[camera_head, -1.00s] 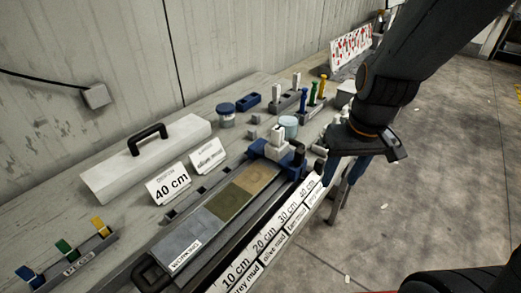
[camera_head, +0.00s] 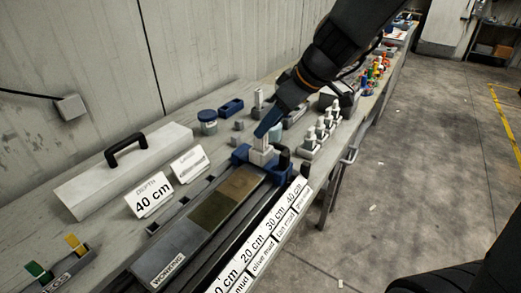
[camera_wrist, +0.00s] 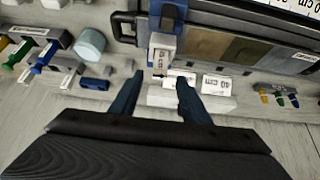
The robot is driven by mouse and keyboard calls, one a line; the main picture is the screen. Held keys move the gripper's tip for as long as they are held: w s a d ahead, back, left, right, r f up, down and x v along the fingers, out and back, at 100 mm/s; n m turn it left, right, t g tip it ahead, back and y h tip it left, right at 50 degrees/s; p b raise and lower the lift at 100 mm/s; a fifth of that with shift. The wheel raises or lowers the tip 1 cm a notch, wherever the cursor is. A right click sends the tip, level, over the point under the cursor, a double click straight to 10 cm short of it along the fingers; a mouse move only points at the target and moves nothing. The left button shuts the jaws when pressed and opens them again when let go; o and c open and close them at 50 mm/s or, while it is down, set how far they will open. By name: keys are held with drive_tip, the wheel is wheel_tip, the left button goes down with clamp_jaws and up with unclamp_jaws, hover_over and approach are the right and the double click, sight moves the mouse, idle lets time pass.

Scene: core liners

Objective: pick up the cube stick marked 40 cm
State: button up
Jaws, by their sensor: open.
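Several white pieces with upright stems (camera_head: 320,129) stand in a row on the bench in the head view; I cannot read any marks on them, so I cannot tell which is the 40 cm cube stick. A white block with a stem (camera_head: 261,157) sits in a blue holder (camera_head: 241,153) at the far end of the core liner; a white block (camera_wrist: 162,47) also shows ahead of my fingers in the wrist view. My gripper (camera_head: 268,124) is just above that block in the head view. In the wrist view my gripper (camera_wrist: 160,79) is open, with nothing clearly between its fingers.
A card reading 40 cm (camera_head: 150,196) stands by a white case with a black handle (camera_head: 126,166). The long core tray (camera_head: 205,225) has a label strip along its front. A lidded jar (camera_head: 208,123) and blue block (camera_head: 231,106) lie behind.

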sight(261, 150)
drive_tip(key=shift+p+x, duration=0.6)
drive_tip(key=shift+x, duration=2.1)
drive_tip(key=shift+d, duration=0.1)
clamp_jaws()
